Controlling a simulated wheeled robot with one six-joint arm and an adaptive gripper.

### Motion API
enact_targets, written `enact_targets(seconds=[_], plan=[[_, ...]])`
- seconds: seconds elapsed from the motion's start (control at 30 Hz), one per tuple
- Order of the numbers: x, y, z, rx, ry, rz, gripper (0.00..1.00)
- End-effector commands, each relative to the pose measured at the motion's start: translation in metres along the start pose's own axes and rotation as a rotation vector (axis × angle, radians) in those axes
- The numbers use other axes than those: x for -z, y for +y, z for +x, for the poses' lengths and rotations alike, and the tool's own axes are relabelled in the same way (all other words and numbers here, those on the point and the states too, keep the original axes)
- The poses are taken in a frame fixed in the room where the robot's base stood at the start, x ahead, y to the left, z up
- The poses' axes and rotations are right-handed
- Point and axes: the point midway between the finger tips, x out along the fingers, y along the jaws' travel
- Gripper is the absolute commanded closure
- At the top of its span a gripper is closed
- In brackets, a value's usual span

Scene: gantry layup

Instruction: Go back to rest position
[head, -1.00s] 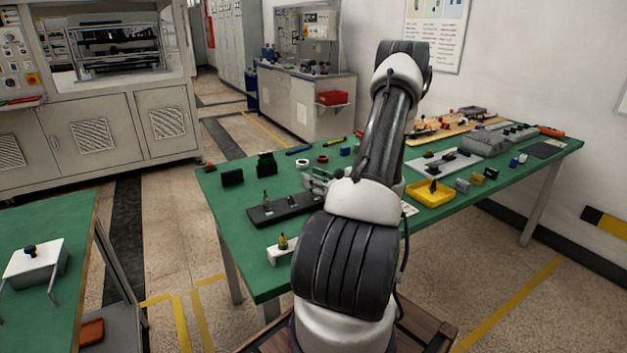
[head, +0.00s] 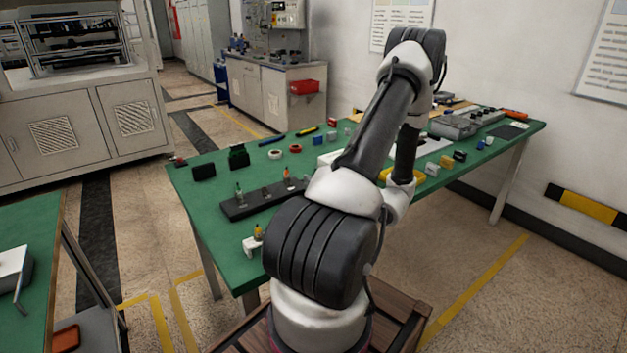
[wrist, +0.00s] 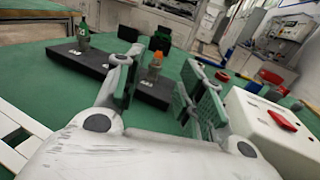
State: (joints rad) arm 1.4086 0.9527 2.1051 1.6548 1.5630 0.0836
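My gripper (wrist: 160,95) shows in the wrist view with its two fingers spread apart and nothing between them. Behind the gap, a small orange-topped piece (wrist: 154,66) stands on a black block (wrist: 95,65) on the green table. A green bottle-like piece (wrist: 83,36) stands on the same block. In the head view my arm is raised and bent over the table (head: 218,238), and it hides the gripper. The black block (head: 240,207) lies left of my arm.
A white box with a red handle (wrist: 275,125) is close on the gripper's right. A yellow tray (head: 386,174) sits partly behind my arm. Several small parts lie along the table. A second green table (head: 30,215) stands at left, with open floor between (head: 135,230).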

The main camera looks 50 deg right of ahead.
Motion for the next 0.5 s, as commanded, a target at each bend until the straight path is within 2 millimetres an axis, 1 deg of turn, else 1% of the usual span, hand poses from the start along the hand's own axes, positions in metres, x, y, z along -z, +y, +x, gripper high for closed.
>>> enact_targets(seconds=[0.37,0.43,0.5], plan=[[0.000,0.000,0.001,-0.001,0.000,0.000,0.61],[-0.003,0.003,0.003,-0.016,0.003,-0.008,0.61],[-0.011,0.013,0.009,-0.062,0.011,-0.030,0.61]])
